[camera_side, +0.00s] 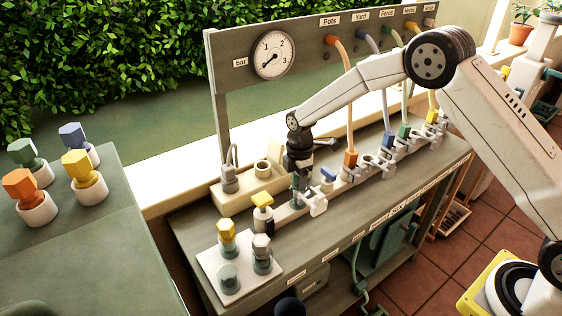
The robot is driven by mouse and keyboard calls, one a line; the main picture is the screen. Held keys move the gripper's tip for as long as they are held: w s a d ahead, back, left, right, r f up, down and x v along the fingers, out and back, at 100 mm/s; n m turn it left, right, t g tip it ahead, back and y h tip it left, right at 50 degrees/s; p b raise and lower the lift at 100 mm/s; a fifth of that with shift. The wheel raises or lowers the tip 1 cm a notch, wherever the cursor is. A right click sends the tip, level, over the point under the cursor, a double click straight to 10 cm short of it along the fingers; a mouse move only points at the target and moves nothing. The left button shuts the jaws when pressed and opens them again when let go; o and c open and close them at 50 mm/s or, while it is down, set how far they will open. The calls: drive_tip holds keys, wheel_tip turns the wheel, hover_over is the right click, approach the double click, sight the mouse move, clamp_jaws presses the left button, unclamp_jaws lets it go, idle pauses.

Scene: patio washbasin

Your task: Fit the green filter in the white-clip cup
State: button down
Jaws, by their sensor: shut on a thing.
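My gripper (299,182) points down over the bench, near the left end of the row of fittings. It is shut on a small grey-green piece, which I take to be the green filter (297,196); the dark jaws hide most of it. A white clip (318,205) sits right beside it at the front. The cup by this clip is largely hidden behind the gripper and the held piece. I cannot tell whether the filter is inside the cup or just above it.
A yellow-topped piece (262,208) stands close at left. More clips and coloured hoses, including an orange hose (350,100), rise at right. A cream block (235,190) sits behind. Several capped filters stand on the left counter (100,240).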

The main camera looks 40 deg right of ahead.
drive_tip(key=shift+f, duration=0.55)
idle(0.4)
drive_tip(key=shift+c, duration=2.2)
unclamp_jaws()
drive_tip(key=shift+r, duration=5.5)
drive_tip(key=s+d+m+t, duration=0.1)
drive_tip(key=s+d+m, duration=0.1)
drive_tip(key=s+m, duration=0.6)
drive_tip(key=s+d+m+t, duration=0.1)
drive_tip(key=s+d+m, duration=0.2)
drive_tip(key=s+m, duration=0.5)
drive_tip(key=s, duration=0.9)
drive_tip(key=shift+t, duration=0.3)
